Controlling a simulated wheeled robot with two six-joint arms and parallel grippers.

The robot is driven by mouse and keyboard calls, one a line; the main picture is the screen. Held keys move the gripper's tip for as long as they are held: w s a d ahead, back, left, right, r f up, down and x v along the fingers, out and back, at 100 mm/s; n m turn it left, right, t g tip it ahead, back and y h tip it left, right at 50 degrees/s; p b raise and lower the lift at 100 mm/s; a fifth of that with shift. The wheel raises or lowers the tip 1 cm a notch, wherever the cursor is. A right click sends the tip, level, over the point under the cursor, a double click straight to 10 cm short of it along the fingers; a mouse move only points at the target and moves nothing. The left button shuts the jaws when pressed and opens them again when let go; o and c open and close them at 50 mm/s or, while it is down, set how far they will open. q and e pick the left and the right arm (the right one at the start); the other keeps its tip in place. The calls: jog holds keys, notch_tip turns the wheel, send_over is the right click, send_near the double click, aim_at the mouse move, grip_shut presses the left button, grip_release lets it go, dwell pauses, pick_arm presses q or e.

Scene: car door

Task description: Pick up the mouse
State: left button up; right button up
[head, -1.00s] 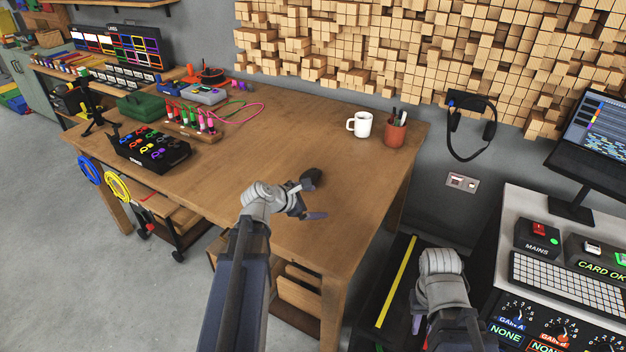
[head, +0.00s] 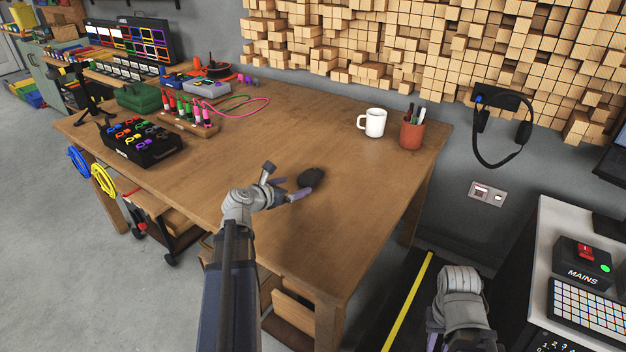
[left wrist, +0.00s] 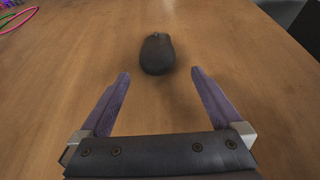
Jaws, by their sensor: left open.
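The dark mouse (head: 311,178) lies on the wooden table, right of the middle. It also shows in the left wrist view (left wrist: 157,54), just beyond the fingertips and roughly centred between them. My left gripper (head: 284,182) is open and empty, low over the table, with its fingers pointing at the mouse. Both purple fingers show wide apart in the left wrist view (left wrist: 158,75). My right gripper (head: 436,338) hangs off the table at the lower right. Its fingers are mostly hidden.
A white mug (head: 373,123) and a pen cup (head: 411,134) stand at the table's back right. A black box with coloured knobs (head: 143,142) and a cable rack (head: 188,122) stand at the left. The wood around the mouse is clear.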

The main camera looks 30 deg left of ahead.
aim_at(302, 182)
pick_arm(q)
jog(key=shift+b+x, duration=0.45)
jog(key=shift+x, duration=0.9)
jog(key=x, duration=0.1)
jog(key=b+x, duration=0.1)
jog(key=x, duration=0.2)
jog(key=shift+w+a+b, duration=0.15)
jog(key=shift+a+b, duration=0.15)
jog(key=shift+b, duration=0.1)
jog(key=shift+w+f, duration=0.15)
jog(key=shift+w, duration=0.25)
jog(key=shift+d, duration=0.1)
jog(key=shift+c, duration=0.2)
jog(key=c, duration=1.2)
jog(key=shift+c, duration=0.2)
notch_tip(302, 182, up, 10)
jog(key=p, duration=1)
